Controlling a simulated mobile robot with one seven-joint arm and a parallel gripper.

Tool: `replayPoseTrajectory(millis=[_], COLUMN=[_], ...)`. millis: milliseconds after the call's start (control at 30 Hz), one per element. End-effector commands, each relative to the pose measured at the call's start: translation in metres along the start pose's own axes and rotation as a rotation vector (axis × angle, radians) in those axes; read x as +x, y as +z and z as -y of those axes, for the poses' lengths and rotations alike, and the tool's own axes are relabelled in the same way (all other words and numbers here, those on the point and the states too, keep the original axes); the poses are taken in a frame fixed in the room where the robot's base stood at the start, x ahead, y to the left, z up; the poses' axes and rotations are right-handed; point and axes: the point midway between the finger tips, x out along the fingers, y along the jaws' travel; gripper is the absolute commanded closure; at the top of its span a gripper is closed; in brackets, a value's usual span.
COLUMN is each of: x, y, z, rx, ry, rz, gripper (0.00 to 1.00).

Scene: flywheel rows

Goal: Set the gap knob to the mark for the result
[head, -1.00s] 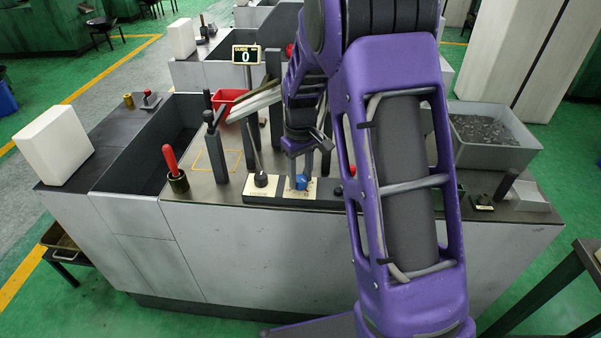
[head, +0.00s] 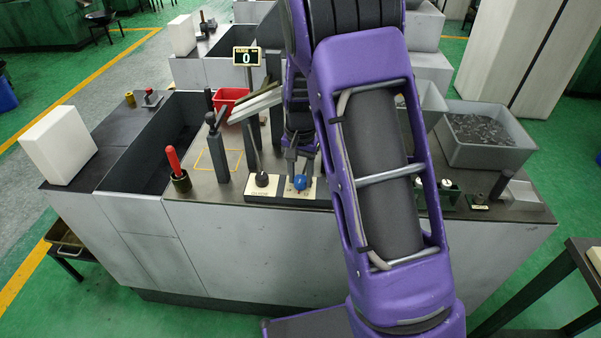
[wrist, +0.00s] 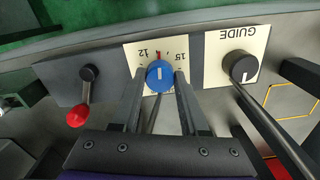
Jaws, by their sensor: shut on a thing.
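The gap knob is a blue round knob (wrist: 159,76) with a white pointer line, on a cream plate (wrist: 134,58) with printed marks. In the wrist view the line is roughly upright in the picture, toward the space between the marks that look like 12 and 15. The other marks are too small or hidden to read. My gripper (wrist: 159,84) is shut on the knob, one finger at each side. The blue knob also shows in the head view (head: 300,183), below my gripper.
A black knob on a plate reading GUIDE (wrist: 239,67) stands beside it, with a rod close by. A red-tipped crank (wrist: 78,116) is on the other side. A display (head: 247,57) reads 0. A red-handled tool (head: 174,165) stands in a cup further left.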

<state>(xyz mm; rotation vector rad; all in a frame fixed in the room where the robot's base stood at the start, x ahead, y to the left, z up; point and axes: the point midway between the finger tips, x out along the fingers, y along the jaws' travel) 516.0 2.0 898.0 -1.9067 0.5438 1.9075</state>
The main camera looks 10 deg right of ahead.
Motion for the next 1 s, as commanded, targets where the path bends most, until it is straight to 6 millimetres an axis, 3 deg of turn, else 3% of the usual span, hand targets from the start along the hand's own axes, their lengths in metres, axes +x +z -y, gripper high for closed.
replayPoseTrajectory(millis=[600, 1000], x=[-0.0023, -0.0008], y=[-0.0003, -0.0004], z=[0.0002, 0.0003], rx=[0.578, 0.848], ry=[0.0, -0.001], rz=[-0.001, -0.001], gripper=[1.0, 1.0])
